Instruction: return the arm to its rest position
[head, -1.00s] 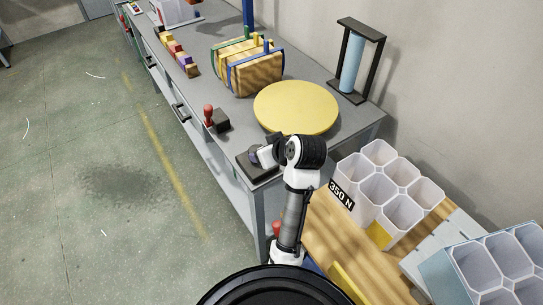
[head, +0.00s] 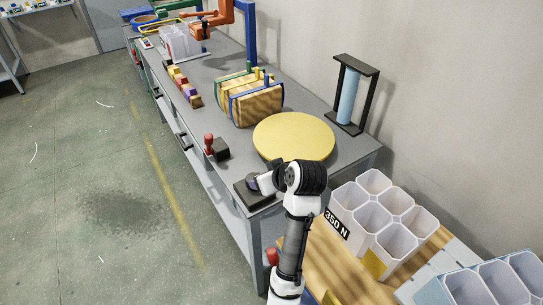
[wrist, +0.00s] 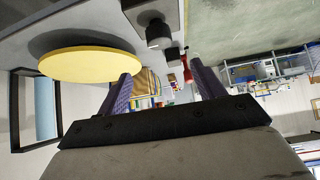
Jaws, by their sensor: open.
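My arm (head: 294,235) rises from the bottom of the head view and bends at a black joint near the front end of the grey workbench (head: 221,189). In the wrist view my gripper (wrist: 163,76) is open, its two dark fingers apart with nothing between them. In the head view the fingers are hard to make out beside the white wrist part. A dark block with a round knob (head: 252,182) sits on the bench corner just left of the wrist. The same dark knob (wrist: 157,32) shows near the top of the wrist view, apart from the fingers.
A yellow disc (head: 294,137) lies on the bench behind my wrist. A black frame with a blue cylinder (head: 350,95) stands at the right edge. White multi-cell bins (head: 385,215) stand on wood to the right. A red-handled stamp (head: 211,146) is near the front edge. Left floor is clear.

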